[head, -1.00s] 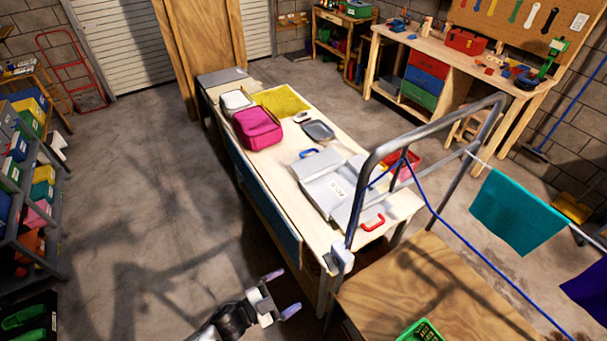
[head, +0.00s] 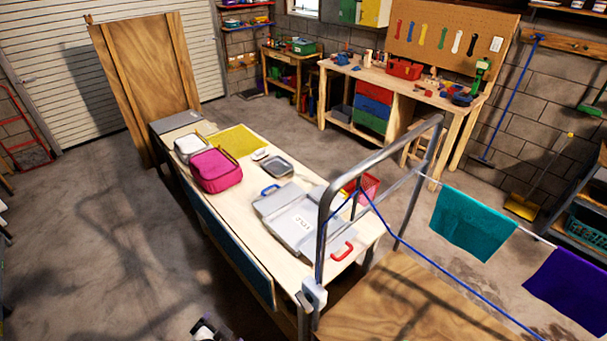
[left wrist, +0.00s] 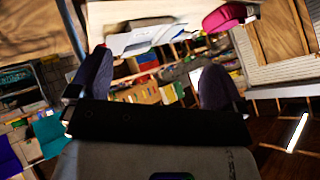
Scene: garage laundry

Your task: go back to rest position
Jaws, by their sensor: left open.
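My left gripper (left wrist: 152,85) shows in the left wrist view with its two dark fingers spread apart and nothing between them. In the head view only a small part of my left arm shows at the bottom edge, below the long wooden table (head: 255,235). The gripper is clear of the table and touches nothing that I can see. My right gripper is not in view.
The table holds a pink bag (head: 216,171), a white container (head: 188,147), a grey tray (head: 278,166) and an open grey case (head: 300,217). A metal rail frame (head: 322,225) rises at its near end. Open concrete floor (head: 95,240) lies to the left.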

